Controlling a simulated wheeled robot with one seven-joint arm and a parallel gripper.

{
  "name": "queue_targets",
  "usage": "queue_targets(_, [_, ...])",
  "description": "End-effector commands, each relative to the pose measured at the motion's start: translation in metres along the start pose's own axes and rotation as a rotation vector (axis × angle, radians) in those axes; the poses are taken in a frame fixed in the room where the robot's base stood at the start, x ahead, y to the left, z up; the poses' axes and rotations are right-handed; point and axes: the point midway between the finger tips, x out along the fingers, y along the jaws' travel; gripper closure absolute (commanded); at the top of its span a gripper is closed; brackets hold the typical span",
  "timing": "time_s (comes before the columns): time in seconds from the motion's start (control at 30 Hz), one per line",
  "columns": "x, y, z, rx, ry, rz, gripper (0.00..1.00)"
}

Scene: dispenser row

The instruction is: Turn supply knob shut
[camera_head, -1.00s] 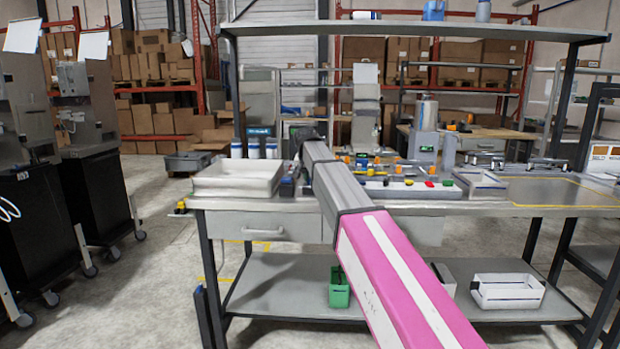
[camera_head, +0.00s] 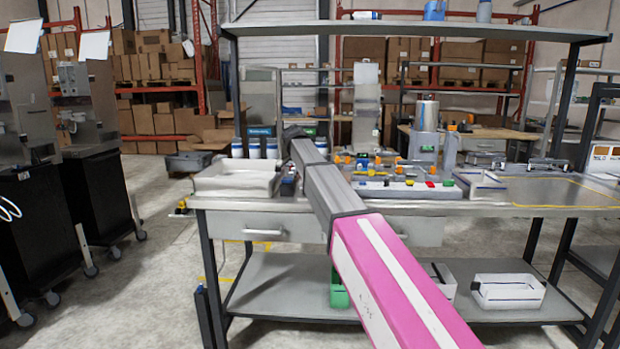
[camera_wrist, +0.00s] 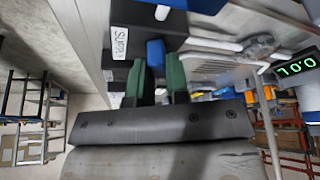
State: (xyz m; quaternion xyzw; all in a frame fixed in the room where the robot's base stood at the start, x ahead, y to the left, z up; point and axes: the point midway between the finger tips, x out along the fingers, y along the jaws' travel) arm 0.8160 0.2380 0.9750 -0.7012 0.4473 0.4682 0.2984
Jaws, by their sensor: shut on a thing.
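In the wrist view the blue supply knob (camera_wrist: 155,54) sits between the two green fingers of my gripper (camera_wrist: 157,66), which are shut on it. A white label (camera_wrist: 120,43) reading "SUPPLY" is beside it on a dark housing (camera_wrist: 145,24). A white pipe (camera_wrist: 212,44) runs from near the knob to the right. In the head view my arm reaches over the bench, and the gripper and knob cannot be made out there.
The bench (camera_head: 470,208) holds a white tray (camera_head: 236,180) at left and several small coloured parts at the middle. A shelf (camera_head: 420,30) spans above.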

Motion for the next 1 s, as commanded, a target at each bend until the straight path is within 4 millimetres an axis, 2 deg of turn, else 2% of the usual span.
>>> queue_targets(0.5, [-0.0003, -0.0023, -0.0001, 0.355, -0.002, 0.148, 1.00])
queue_targets(1.0, [-0.0003, -0.0018, 0.0002, 0.449, -0.002, 0.186, 1.00])
